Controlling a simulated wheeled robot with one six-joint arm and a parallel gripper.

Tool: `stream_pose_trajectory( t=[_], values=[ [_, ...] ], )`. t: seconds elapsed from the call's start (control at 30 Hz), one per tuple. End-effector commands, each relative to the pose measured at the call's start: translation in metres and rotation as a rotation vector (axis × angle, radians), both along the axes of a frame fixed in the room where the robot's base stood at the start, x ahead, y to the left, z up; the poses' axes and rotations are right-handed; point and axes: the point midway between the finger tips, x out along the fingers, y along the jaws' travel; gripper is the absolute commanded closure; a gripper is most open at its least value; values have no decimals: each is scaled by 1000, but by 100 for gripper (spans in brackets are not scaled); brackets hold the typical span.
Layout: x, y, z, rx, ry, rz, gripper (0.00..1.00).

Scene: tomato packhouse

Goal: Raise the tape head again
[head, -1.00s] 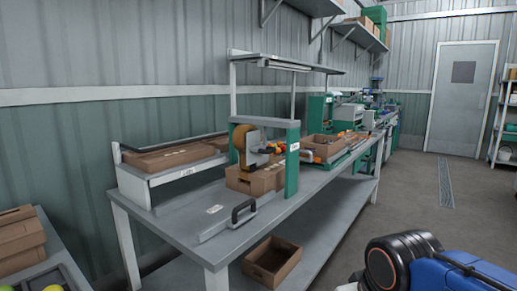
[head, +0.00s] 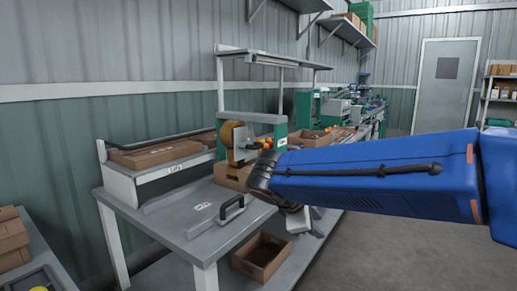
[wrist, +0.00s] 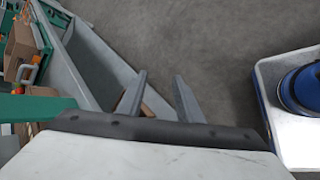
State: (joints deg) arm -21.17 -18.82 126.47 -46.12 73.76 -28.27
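The tape head, with its brown tape roll (head: 234,142), hangs in a frame with a green post (head: 280,134) on the grey bench. It sits low, just above a brown carton (head: 229,177); whether they touch I cannot tell. My blue arm hides the right part of the carton and the foot of the post. My gripper (head: 298,220) is below the arm's end at the bench's front edge, to the right of the tape head and apart from it. In the wrist view my gripper (wrist: 160,82) has its two fingers apart with nothing between them.
A grey plate with a black handle (head: 231,207) lies on the bench front. An open carton (head: 262,255) stands on the lower shelf. Flat cartons (head: 157,154) lie on a raised rack at left. An overhead shelf (head: 270,59) spans the bench. The floor at right is clear.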

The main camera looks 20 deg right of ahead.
Motion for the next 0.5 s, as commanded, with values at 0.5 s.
stream_pose_trajectory(
  t=[0.5],
  values=[
    [162,139,108,-788,152,431,67]
  ],
)
